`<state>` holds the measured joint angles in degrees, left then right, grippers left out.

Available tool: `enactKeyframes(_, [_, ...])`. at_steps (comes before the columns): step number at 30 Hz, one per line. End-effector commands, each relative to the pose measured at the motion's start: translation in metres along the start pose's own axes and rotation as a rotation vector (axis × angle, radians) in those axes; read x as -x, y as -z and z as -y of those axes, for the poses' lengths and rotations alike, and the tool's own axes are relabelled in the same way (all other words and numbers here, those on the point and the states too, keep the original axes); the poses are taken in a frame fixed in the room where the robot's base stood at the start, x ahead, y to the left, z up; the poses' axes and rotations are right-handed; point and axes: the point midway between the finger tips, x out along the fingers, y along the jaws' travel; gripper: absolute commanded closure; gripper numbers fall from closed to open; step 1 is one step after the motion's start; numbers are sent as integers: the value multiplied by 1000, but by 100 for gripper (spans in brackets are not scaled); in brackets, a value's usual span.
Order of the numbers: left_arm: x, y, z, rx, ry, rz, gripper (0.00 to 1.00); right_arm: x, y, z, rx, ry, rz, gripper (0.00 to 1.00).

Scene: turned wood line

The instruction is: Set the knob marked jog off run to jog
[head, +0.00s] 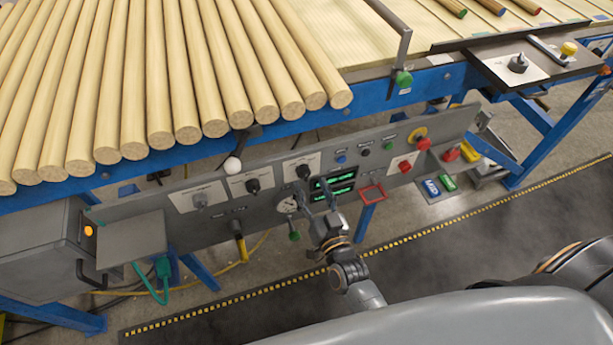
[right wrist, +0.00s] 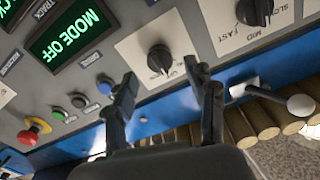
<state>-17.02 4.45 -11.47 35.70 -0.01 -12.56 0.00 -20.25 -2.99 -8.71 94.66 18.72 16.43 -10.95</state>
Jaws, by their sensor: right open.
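A black rotary knob (right wrist: 159,58) sits on a white plate in the right wrist view; its printing is too small to read. It also shows in the head view (head: 303,171). The display (right wrist: 70,34) beside it reads MODE OFF. My right gripper (right wrist: 162,76) is open and empty. Its two fingers stand apart just in front of this knob, and I see no contact. In the head view my right gripper (head: 314,189) is just below the knob, partly covering the panel. My left gripper is not in view.
Another black knob (right wrist: 254,12) has SLOW, MID and FAST around it. A white-balled lever (right wrist: 298,105) stands close by. Wooden rods (head: 165,80) lie above.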

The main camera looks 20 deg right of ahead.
Motion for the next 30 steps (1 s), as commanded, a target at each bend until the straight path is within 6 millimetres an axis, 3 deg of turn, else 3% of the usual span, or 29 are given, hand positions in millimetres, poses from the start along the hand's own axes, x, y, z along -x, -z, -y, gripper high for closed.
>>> enactKeyframes(6, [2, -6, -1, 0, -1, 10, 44, -30, 0, 0, 1, 0, 0, 44])
enactKeyframes(18, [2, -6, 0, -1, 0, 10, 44, -37, 0, 0, 1, 0, 1, 44])
enactKeyframes(26, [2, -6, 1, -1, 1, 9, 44, -37, 0, 0, 1, 0, 1, 95])
enactKeyframes(30, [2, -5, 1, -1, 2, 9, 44, -37, 0, 0, 3, 0, 1, 99])
